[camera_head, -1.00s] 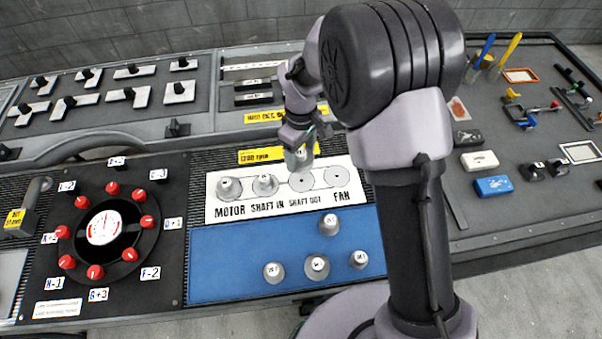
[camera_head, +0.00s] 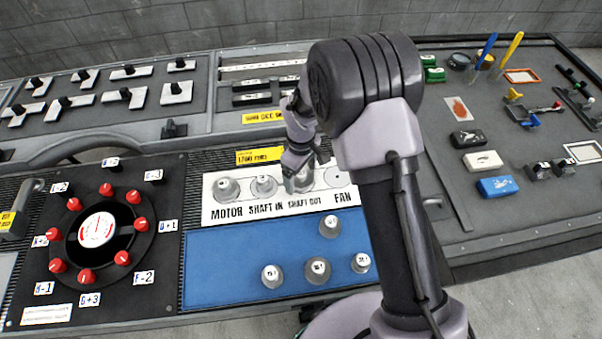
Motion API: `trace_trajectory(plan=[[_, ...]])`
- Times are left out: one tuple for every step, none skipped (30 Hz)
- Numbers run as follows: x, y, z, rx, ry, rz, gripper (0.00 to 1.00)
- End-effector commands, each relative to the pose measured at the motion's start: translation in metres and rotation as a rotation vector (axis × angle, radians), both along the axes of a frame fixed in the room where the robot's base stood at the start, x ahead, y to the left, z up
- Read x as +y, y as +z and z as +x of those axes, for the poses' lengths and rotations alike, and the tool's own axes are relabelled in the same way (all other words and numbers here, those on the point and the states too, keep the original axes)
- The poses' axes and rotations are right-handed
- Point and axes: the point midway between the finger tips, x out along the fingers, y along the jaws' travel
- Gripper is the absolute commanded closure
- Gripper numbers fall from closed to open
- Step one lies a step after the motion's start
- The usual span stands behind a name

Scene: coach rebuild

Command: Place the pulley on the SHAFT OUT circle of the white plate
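The white plate (camera_head: 215,211) carries the labels MOTOR, SHAFT IN, SHAFT OUT and FAN. A grey pulley (camera_head: 305,182) is at the SHAFT OUT circle, partly hidden by my gripper (camera_head: 297,184). My gripper is low over that circle, right at the pulley. Its fingers are too small and overlapped to show whether they grip it. Grey pulleys also stand on the MOTOR circle (camera_head: 226,188) and the SHAFT IN circle (camera_head: 264,186).
Several spare pulleys stand on the blue mat (camera_head: 225,262): one near the plate (camera_head: 330,226), others (camera_head: 318,270) along the front. A dial panel (camera_head: 98,230) with red knobs lies left. My arm covers the area right of the plate. A yellow sign (camera_head: 259,155) stands behind the plate.

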Motion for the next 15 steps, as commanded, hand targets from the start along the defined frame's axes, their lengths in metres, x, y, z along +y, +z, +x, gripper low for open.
trace_trajectory(plan=[[0.000,0.000,0.000,0.000,0.000,0.000,0.13],[0.000,0.000,0.000,0.000,0.000,0.000,0.13],[0.000,0.000,0.000,0.000,0.000,0.000,0.13],[0.000,0.000,0.000,0.000,0.000,0.000,0.13],[0.000,0.000,0.000,0.000,0.000,0.000,0.13],[0.000,0.000,0.000,0.000,0.000,0.000,0.13],[0.000,0.001,0.000,0.000,0.000,0.000,0.13],[0.000,0.002,0.000,0.000,0.000,0.000,0.13],[0.000,0.007,0.000,0.000,0.000,0.000,0.13],[0.000,0.011,0.000,-0.001,-0.001,0.000,0.13],[0.000,0.018,0.001,-0.002,-0.001,0.001,0.13],[0.000,0.029,0.001,-0.003,-0.001,0.002,0.13],[0.000,0.038,0.001,-0.002,-0.001,0.002,0.13],[0.001,0.047,0.001,-0.003,-0.001,0.002,0.13],[0.000,0.060,0.001,-0.002,-0.001,0.002,0.13]])
